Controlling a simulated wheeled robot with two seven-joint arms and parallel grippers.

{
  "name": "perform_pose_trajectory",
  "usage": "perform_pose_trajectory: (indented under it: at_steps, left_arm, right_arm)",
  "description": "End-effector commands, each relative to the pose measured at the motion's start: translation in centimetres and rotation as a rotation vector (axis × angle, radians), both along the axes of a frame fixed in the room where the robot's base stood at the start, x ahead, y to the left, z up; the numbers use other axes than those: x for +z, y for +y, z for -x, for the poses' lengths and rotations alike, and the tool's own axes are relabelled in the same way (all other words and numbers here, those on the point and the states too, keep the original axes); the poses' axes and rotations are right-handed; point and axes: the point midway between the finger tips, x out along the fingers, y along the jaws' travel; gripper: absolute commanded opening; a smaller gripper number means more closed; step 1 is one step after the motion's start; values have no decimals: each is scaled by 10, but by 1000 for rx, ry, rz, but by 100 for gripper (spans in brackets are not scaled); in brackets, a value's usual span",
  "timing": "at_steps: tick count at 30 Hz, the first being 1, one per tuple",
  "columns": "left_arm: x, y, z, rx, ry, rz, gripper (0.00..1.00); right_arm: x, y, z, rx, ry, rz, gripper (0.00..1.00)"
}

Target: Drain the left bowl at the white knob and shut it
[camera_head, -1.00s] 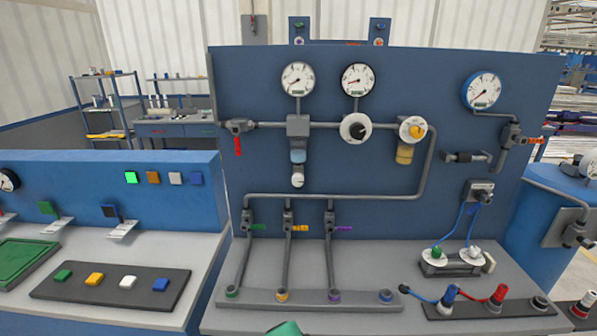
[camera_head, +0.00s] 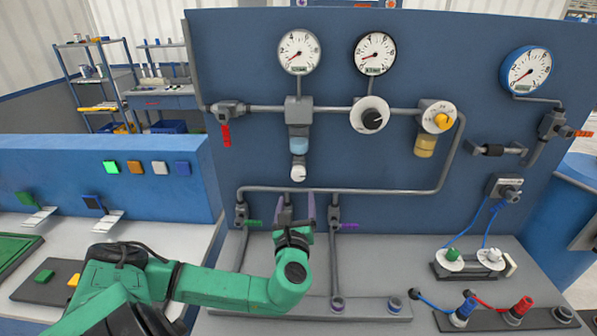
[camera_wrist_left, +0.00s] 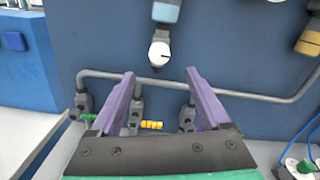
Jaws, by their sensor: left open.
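The left bowl (camera_head: 299,145) is light blue and hangs under a grey filter body on the blue panel. The white knob (camera_head: 298,172) sits at its bottom; in the left wrist view the knob (camera_wrist_left: 159,53) shows a dark mark on its face. My left gripper (camera_head: 297,197) has purple fingers pointing up, spread apart and empty. It is below the knob and in front of the panel, not touching the knob. In the left wrist view the knob lies between and beyond the fingertips (camera_wrist_left: 160,76). My right gripper is out of view.
A yellow bowl (camera_head: 425,146) hangs to the right, beside a round black-centred regulator knob (camera_head: 372,119). A grey pipe (camera_head: 350,190) crosses below the white knob, with small valves under it. A red-handled valve (camera_head: 226,134) is at left.

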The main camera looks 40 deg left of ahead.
Motion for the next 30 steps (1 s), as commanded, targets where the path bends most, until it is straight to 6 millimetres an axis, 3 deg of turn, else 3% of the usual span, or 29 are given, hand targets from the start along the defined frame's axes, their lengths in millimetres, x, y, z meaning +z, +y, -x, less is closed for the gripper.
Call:
perform_pose_trajectory:
  at_steps: [3, 6, 9, 12, 16, 23, 27, 29, 30]
  left_arm:
    - [6, 21, -26, 5, -4, -1, 81]
    - [6, 38, -47, 7, -4, 2, 81]
    - [5, 52, -67, 4, -3, 3, 81]
    - [3, 62, -81, 3, -2, 4, 81]
    - [1, 68, -90, 1, 0, 5, 81]
    - [0, 69, -90, 1, 0, 5, 81]
    - [0, 69, -90, 1, 0, 5, 27]
    - [0, 69, -90, 1, 0, 5, 4]
    - [0, 69, -90, 1, 0, 5, 0]
  right_arm:
    - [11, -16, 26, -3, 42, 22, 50]
    - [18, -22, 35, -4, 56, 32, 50]
    - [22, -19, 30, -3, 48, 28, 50]
    - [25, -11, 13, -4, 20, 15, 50]
    - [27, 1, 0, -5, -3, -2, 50]
    - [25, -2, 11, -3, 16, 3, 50]
    - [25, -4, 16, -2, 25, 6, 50]
    - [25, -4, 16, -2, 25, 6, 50]
    - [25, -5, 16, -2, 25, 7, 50]
